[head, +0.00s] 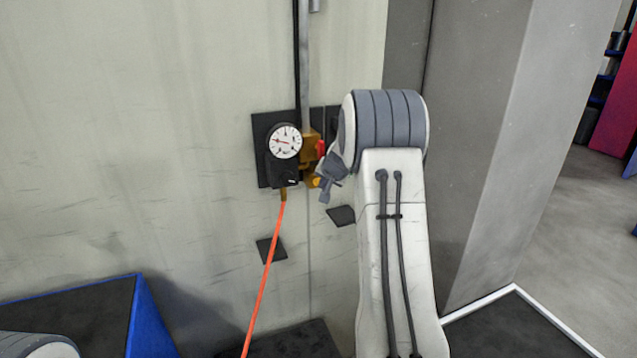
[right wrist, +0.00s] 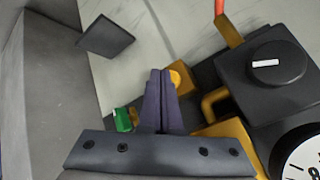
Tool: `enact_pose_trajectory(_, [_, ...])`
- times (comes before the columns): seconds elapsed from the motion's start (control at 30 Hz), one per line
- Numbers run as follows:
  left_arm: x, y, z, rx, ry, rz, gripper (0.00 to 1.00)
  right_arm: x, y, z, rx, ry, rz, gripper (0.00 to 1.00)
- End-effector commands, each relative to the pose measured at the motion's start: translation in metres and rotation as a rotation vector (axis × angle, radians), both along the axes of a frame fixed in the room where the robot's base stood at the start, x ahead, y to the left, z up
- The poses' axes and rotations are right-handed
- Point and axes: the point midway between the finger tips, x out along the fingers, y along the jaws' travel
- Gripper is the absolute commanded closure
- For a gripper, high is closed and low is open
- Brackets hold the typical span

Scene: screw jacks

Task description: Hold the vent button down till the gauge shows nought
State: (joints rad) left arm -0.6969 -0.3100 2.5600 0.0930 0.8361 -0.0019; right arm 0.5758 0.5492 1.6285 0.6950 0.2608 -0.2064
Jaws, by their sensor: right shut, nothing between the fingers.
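The round gauge (head: 285,140) with a white face is on the wall panel. Its thin needle points roughly left; the scale is too small to read. Part of its face shows in the right wrist view (right wrist: 302,160). The vent button, seemingly the yellow round piece (right wrist: 176,77), sits on a brass block (right wrist: 185,73). My right gripper (head: 327,184) is shut and empty, its fingertips (right wrist: 160,73) right beside the yellow piece; I cannot tell whether they touch it. In the head view the gripper partly hides it. My left gripper is not in view.
A black block (right wrist: 268,62) with a white-marked knob adjoins the gauge. An orange hose (head: 264,280) hangs below. A red piece (head: 320,148) and a vertical pipe (head: 305,80) are close to the gripper. A grey pillar (head: 510,130) stands right. Bare wall (head: 120,130) lies left.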

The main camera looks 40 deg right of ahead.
Motion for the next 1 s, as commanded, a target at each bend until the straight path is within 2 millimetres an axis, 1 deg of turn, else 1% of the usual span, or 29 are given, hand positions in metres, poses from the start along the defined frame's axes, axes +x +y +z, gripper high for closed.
enact_pose_trajectory(0.43, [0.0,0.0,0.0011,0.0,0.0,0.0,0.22,0.0014,-0.0001,-0.0001,0.0,0.0,0.0,1.0])
enact_pose_trajectory(1.0, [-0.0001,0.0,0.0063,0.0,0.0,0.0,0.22,0.0082,-0.0018,0.0005,0.0,0.0,0.0,1.0])
